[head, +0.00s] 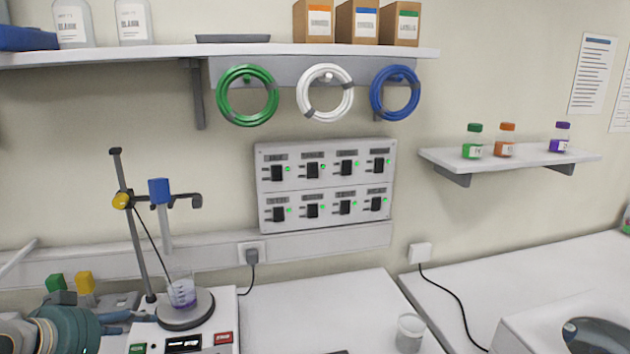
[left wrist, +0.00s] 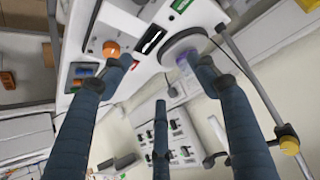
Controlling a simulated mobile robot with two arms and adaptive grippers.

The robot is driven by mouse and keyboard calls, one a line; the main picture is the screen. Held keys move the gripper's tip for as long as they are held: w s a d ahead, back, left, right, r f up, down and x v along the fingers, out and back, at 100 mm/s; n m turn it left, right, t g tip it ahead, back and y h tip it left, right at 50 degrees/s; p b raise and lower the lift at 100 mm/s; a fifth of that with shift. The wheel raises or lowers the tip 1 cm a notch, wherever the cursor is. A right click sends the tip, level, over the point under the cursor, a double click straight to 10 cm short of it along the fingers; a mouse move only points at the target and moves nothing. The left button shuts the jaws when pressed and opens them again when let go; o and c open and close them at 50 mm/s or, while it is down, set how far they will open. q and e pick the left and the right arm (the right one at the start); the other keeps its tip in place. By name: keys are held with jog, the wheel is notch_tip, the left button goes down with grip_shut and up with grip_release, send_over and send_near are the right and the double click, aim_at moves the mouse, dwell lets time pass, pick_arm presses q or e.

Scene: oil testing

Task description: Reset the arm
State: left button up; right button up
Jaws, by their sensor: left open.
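My left gripper (head: 125,318) comes in at the lower left of the head view, beside the white stirrer (head: 226,308). In the left wrist view its dark blue fingers (left wrist: 163,75) are spread apart with nothing between them. A small beaker with purple liquid (head: 182,291) stands on the round grey plate of the stirrer, just beyond the fingers. The beaker is partly hidden in the left wrist view. My right gripper shows in neither view.
A stand (head: 130,215) with a yellow knob and a blue-topped probe (head: 159,192) rises behind the beaker. A glass vessel (head: 409,333) stands on the counter to the right. The counter (head: 310,305) between is mostly clear. A switch panel (head: 325,185) hangs on the wall.

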pick_arm(q)
jog(key=s+d+f+g, duration=0.1)
jog(key=s+d+f, duration=0.2)
jog(key=f, duration=0.3)
jog(key=s+d+f+g, duration=0.1)
jog(key=s+d+f, duration=0.15)
jog(key=f, duration=0.45)
jog(key=s+d+f+g+y, duration=0.1)
jog(key=s+d+f, duration=0.25)
jog(key=s, duration=0.35)
jog(key=s+d+f+g, duration=0.1)
jog(key=s+d+f, duration=0.1)
jog(key=s+f, duration=0.35)
jog(key=s+d+f+g+y, duration=0.1)
jog(key=s+d+f+g, duration=0.15)
jog(key=s, duration=0.45)
jog(key=s+f+b, duration=0.1)
jog(key=s+f, duration=0.2)
jog(key=f, duration=2.6)
jog(key=s+a+f+g+b, duration=0.1)
jog(key=s+a+f, duration=0.1)
jog(key=s+f, duration=1.4)
jog(key=shift+s+a+f+g, duration=0.25)
jog(key=shift+s+f+g, duration=0.1)
jog(key=shift+f, duration=0.05)
jog(key=shift+c, duration=1.2)
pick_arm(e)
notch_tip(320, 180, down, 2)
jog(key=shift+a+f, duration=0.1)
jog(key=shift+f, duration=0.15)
